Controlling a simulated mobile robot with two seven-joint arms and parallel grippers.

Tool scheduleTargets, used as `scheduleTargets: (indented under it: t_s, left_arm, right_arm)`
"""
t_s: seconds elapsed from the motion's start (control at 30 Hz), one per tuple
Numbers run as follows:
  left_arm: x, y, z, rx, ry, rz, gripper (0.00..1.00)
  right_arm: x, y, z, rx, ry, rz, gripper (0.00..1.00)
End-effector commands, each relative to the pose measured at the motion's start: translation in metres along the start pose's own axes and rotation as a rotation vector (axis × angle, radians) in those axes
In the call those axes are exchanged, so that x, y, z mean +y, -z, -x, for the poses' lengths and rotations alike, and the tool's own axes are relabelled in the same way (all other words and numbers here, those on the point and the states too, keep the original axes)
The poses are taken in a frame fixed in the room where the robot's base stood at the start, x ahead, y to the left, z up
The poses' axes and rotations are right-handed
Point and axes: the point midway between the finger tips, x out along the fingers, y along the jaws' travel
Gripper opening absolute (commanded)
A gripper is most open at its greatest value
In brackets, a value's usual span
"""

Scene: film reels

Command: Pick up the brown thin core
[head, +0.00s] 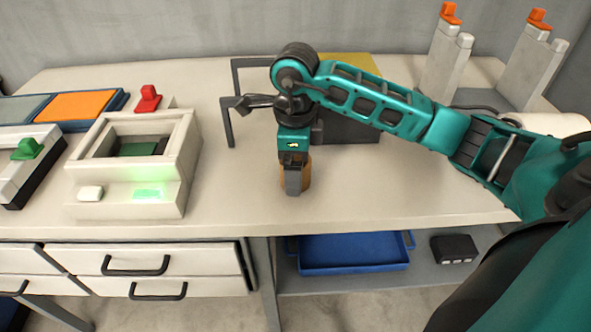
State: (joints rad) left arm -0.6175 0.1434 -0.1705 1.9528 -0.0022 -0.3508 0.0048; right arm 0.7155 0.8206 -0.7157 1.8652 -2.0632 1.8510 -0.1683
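A brown upright cylinder, which looks like the core (306,177), stands on or just above the pale worktop near its front edge. My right gripper (294,178) points straight down over it. One grey finger covers the middle of the core's front, and brown shows on both sides of that finger. The other finger is hidden, so I cannot tell whether the gripper is closed on the core. Whether the core's base touches the worktop is also unclear. My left gripper is not in view.
A cream device with a green-lit panel (149,194) stands to the left. A dark frame (228,125) and a dark box with a yellow top (350,62) are behind my arm. Grey uprights with orange tops (443,65) stand at back right. The worktop's front right is clear.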

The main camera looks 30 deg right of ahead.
Motion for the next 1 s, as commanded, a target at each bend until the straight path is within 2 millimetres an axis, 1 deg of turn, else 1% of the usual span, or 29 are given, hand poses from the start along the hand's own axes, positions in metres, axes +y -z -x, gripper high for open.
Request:
scheduleTargets:
  t_s: [0.13,0.17,0.77,1.0]
  left_arm:
    - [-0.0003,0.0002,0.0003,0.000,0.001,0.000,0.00]
    - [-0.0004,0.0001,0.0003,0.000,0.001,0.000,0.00]
    - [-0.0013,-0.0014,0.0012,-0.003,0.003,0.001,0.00]
    - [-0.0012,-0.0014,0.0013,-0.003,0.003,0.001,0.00]
  right_arm:
    - [0.0000,-0.0002,0.0002,0.000,0.000,0.000,0.92]
    - [0.0000,-0.0002,0.0003,0.000,0.000,0.000,0.90]
    - [0.0000,-0.0002,0.0007,0.000,0.000,0.000,0.33]
    - [-0.0001,-0.0002,0.0015,-0.001,0.001,0.000,0.33]
